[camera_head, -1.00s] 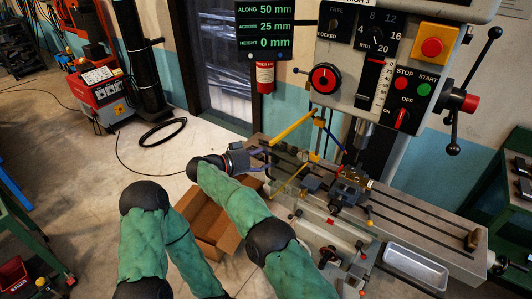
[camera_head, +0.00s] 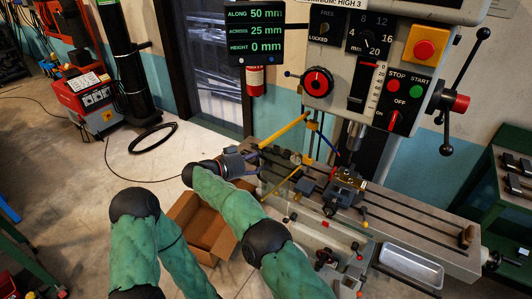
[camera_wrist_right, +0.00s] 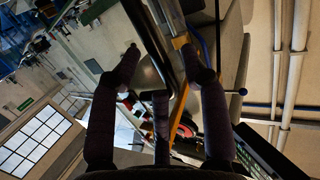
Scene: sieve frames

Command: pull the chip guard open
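The chip guard (camera_head: 284,131) is on the drill table's left side, under the machine head. It shows as yellow bars, one upper and one lower, meeting a post; any clear panel between them is hard to make out. My right gripper (camera_head: 258,162) is at the bars' left end, its fingers pointing at the guard. In the wrist view its dark fingers (camera_wrist_right: 160,52) are spread apart, and a yellow guard bar (camera_wrist_right: 179,112) runs between them, close to the right-hand finger. I cannot tell whether they touch. My left gripper is out of view; only its green arm shows.
A vise (camera_head: 346,186) sits on the slotted table (camera_head: 400,215), right of the guard. A metal tray (camera_head: 411,266) is at the table's front. An open cardboard box (camera_head: 186,212) is on the floor below my right arm. The control panel (camera_head: 375,75) hangs above.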

